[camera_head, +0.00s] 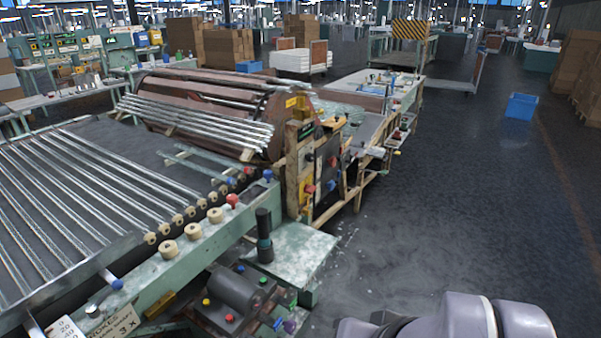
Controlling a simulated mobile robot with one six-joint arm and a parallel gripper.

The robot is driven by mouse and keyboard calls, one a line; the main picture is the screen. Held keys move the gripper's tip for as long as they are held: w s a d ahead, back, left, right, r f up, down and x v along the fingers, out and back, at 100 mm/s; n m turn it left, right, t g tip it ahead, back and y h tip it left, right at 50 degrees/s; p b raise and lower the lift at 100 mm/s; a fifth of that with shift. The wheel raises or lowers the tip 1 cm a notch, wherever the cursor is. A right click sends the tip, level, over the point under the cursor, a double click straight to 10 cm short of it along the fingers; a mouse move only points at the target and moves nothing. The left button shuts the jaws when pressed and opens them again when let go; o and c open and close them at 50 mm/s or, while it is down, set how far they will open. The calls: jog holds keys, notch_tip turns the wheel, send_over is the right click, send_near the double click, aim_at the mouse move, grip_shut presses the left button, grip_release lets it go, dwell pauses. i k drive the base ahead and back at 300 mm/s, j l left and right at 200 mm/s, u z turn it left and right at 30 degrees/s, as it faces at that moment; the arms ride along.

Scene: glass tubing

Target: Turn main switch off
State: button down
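I cannot pick out for certain which control is the main switch. An upright dark control panel (327,158) in a worn wooden-looking frame stands at the near end of the drum machine. It carries red and blue knobs and a yellow plate, too small to read. A lower control box (236,292) at the bottom centre has red, yellow, green and blue buttons. Part of my grey arm (465,318) shows at the bottom right, well to the right of both. My gripper is not in view.
A roller bed with glass tubes (70,190) fills the left. A brown drum (215,100) lies behind it. A pale green plate (292,254) juts out beside the lower box. The dark floor (450,200) at right is open, with a blue bin (521,106) farther back.

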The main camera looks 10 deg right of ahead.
aim_at(308, 189)
jog(key=i+l+z, duration=0.2)
jog(key=i, duration=0.35)
jog(key=i+l+z, duration=0.15)
jog(key=i+l, duration=0.15)
jog(key=i, duration=0.25)
jog(key=i+l+z, duration=0.2)
jog(key=i, duration=0.4)
jog(key=k+j, duration=0.05)
jog(key=j, duration=0.05)
